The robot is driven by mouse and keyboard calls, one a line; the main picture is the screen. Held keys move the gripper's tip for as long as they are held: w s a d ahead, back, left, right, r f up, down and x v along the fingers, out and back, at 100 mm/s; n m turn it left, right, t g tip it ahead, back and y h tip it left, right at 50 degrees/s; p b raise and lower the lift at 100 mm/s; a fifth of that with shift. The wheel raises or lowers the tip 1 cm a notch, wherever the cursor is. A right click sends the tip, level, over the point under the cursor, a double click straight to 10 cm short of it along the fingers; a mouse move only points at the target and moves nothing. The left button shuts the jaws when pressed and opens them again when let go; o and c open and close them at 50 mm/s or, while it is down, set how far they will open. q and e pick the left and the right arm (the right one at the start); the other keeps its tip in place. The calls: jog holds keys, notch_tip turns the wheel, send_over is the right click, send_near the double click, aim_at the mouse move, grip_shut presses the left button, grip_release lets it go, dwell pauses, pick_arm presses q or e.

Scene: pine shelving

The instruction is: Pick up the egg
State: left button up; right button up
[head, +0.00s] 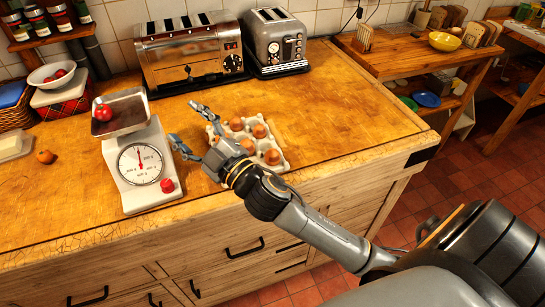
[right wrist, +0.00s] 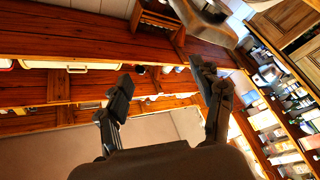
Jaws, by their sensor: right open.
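Several brown eggs (head: 259,131) sit in a pale egg carton (head: 284,167) on the wooden counter, in front of the toasters. My right gripper (head: 192,127) is open and empty, just left of the carton, with its fingers pointing away to the upper left. My right wrist and gripper body overlap the carton's left part and hide some of it. The right wrist view shows the two spread fingers (right wrist: 163,92) with nothing between them; no egg shows there. My left gripper is not in view.
A white scale (head: 139,163) with a tomato (head: 103,112) on its pan stands close left of the gripper. A wide toaster (head: 190,55) and a smaller toaster (head: 275,42) stand behind. A small brownish round thing (head: 45,157) lies far left. Counter right of the carton is clear.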

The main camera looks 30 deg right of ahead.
jog(key=s+a+r+n+g+y, duration=0.1)
jog(key=a+r+n+g+y, duration=0.2)
jog(key=a+r+n+y, duration=0.55)
jog(key=s+a+f+n+g+y, duration=0.2)
jog(key=n+g+y, duration=0.3)
jog(key=n, duration=0.3)
jog(key=n+g+h, duration=0.9)
jog(key=g+h, duration=0.3)
jog(key=h, duration=0.7)
send_over(273, 151)
notch_tip(273, 151, down, 10)
jog(key=f, duration=0.2)
jog(key=f+p, duration=0.1)
jog(key=f, duration=0.5)
jog(key=shift+w+a, duration=0.25)
jog(key=shift+w, duration=0.1)
jog(key=shift+d+f+p, duration=0.1)
jog(key=shift+f+p, duration=0.4)
jog(key=shift+p, duration=0.1)
jog(key=f, duration=0.1)
jog(key=f+p, duration=0.1)
jog(key=f, duration=0.1)
jog(key=shift+s+d+f, duration=0.2)
jog(key=shift+d+f, duration=0.05)
jog(key=shift+f, duration=0.45)
jog(key=shift+w, duration=0.1)
